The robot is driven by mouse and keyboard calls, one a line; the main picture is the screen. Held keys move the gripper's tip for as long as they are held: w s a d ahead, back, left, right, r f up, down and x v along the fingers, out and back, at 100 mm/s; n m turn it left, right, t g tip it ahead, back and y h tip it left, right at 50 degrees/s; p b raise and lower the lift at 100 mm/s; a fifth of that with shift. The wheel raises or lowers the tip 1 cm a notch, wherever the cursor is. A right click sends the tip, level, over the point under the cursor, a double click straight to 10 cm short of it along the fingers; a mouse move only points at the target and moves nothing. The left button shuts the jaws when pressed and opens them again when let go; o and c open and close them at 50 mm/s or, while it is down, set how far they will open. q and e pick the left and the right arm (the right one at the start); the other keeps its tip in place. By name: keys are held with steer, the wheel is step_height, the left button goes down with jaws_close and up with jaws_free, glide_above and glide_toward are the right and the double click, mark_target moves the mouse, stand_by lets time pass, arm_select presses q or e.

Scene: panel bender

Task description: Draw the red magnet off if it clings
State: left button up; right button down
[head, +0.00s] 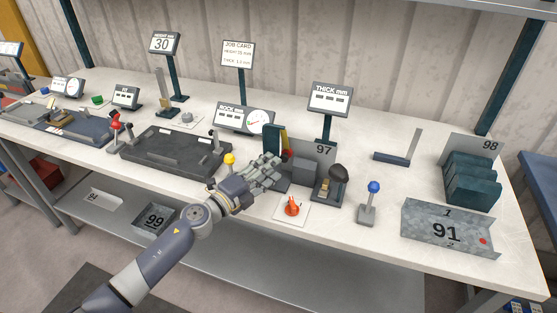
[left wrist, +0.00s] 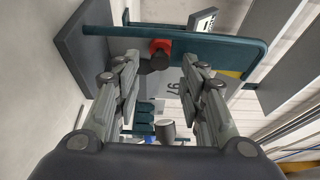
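My left gripper (head: 274,172) reaches over the middle of the bench, beside the teal and yellow upright pieces (head: 272,139) and the grey block stand marked 97 (head: 305,173). In the left wrist view the two fingers of the left gripper (left wrist: 159,62) stand wide apart with nothing gripped. A red round piece with a dark end (left wrist: 160,46) shows between and beyond the fingertips, at a teal bar (left wrist: 225,48); I cannot tell whether it touches the bar. In the head view an orange-red piece (head: 292,207) lies on a white card in front of the gripper. My right gripper is out of view.
A dark-knobbed stand (head: 337,180) and a blue-knobbed stand (head: 370,200) are right of the gripper. A yellow knob (head: 229,159) is close to its left. A dark tray fixture (head: 172,150) is further left. A bent sheet marked 91 (head: 448,230) lies near the front edge.

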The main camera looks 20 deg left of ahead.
mark_target(283, 159)
arm_select(q)
steer(key=shift+x, duration=2.15)
jaws_close()
